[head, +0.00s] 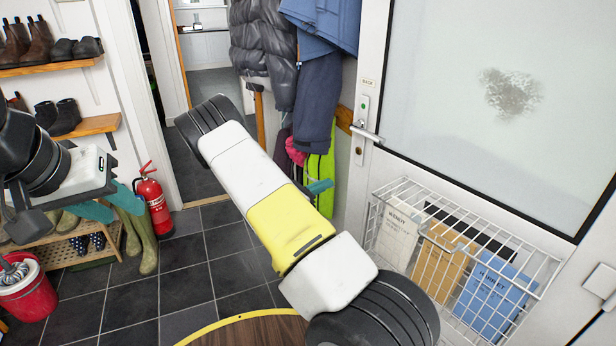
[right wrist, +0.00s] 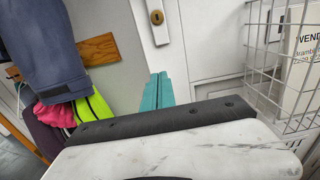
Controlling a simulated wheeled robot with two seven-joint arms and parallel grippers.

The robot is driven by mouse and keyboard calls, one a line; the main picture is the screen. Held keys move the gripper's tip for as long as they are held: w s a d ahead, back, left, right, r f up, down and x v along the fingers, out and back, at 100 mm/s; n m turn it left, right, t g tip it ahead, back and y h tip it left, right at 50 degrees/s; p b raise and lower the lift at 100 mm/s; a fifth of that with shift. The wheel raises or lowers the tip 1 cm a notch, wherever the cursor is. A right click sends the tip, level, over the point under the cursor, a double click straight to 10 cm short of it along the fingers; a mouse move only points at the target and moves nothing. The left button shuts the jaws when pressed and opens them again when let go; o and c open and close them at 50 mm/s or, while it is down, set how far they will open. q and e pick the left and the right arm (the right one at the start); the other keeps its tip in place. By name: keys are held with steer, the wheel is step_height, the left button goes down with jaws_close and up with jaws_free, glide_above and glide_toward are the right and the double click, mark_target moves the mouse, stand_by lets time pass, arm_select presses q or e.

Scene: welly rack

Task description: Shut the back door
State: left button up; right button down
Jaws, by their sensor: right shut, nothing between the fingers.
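The back door (head: 372,85) is a white door with a frosted glass panel, filling the right of the head view. A metal lever handle (head: 366,134) and a keyhole sit near its left edge. The brass-coloured keyhole plate (right wrist: 156,17) shows in the right wrist view. My right gripper (head: 319,187) is mostly hidden behind my arm in the head view. Its teal fingers (right wrist: 158,91) are together and empty, in front of the door's edge area below the keyhole; contact cannot be told. My left gripper (head: 110,206) is at the far left, its teal fingers apart and empty.
A wire basket (head: 455,262) with packets hangs on the door. Coats (head: 318,85) hang left of the handle. A fire extinguisher (head: 153,203), a low boot rack (head: 85,250) and a red bucket (head: 28,293) stand left. Dark floor tiles (head: 205,265) are clear mid-left.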

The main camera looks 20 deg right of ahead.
mark_target(355, 171)
steer(key=x, duration=1)
steer(key=shift+w+d, duration=0.1)
steer(key=shift+d, duration=0.2)
